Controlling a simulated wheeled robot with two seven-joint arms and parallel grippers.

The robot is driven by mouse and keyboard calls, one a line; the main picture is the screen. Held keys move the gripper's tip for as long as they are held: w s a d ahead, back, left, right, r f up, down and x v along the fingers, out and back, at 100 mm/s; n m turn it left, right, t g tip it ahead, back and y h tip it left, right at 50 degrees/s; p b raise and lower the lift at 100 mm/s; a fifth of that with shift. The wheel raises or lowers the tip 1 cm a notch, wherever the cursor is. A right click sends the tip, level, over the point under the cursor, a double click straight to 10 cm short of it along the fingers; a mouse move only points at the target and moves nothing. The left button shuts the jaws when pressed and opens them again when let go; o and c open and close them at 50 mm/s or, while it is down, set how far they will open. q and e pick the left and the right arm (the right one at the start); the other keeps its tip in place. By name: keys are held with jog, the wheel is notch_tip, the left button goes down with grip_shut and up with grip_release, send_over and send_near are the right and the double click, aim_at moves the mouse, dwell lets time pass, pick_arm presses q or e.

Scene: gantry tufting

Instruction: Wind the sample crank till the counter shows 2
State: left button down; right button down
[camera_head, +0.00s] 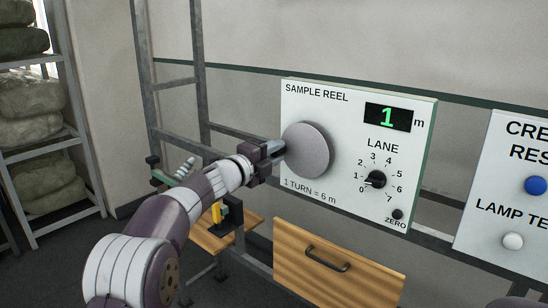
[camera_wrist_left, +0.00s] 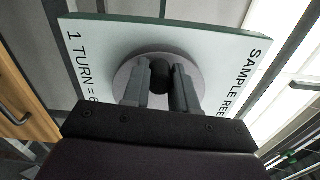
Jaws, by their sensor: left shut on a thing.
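The sample reel panel (camera_head: 300,100) is white and reads "SAMPLE REEL" and "1 TURN = 6 m". Its counter (camera_head: 388,117) shows a green 1 with "m" beside it. The crank (camera_head: 309,150) is a round grey disc on the panel's left side; the disc also shows in the left wrist view (camera_wrist_left: 128,75). My left gripper (camera_head: 278,149) is at the disc's left edge. In the left wrist view its two fingers (camera_wrist_left: 160,88) are closed around the dark knob (camera_wrist_left: 160,76) of the crank. My right gripper is not in view.
A lane dial (camera_head: 376,179) and a ZERO button (camera_head: 397,214) are right of the disc. A wooden drawer (camera_head: 335,262) sits below. Another panel (camera_head: 500,190) with a blue button (camera_head: 536,185) stands at right. A shelf with sacks (camera_head: 30,130) is at left.

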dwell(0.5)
pick_arm(q)
jog(key=c, duration=0.9)
grip_release()
jog(key=shift+s+d, duration=0.1)
jog(key=b+v, duration=0.1)
jog(key=v, duration=0.1)
jog(key=b+v, duration=0.1)
jog(key=v, duration=0.2)
jog(key=shift+f+b, duration=0.25)
jog(key=shift+b, duration=0.1)
jog(key=v, duration=0.2)
jog(key=b+v, duration=0.1)
jog(key=v, duration=0.4)
jog(key=shift+s+r+b, duration=0.25)
jog(key=shift+b, duration=0.1)
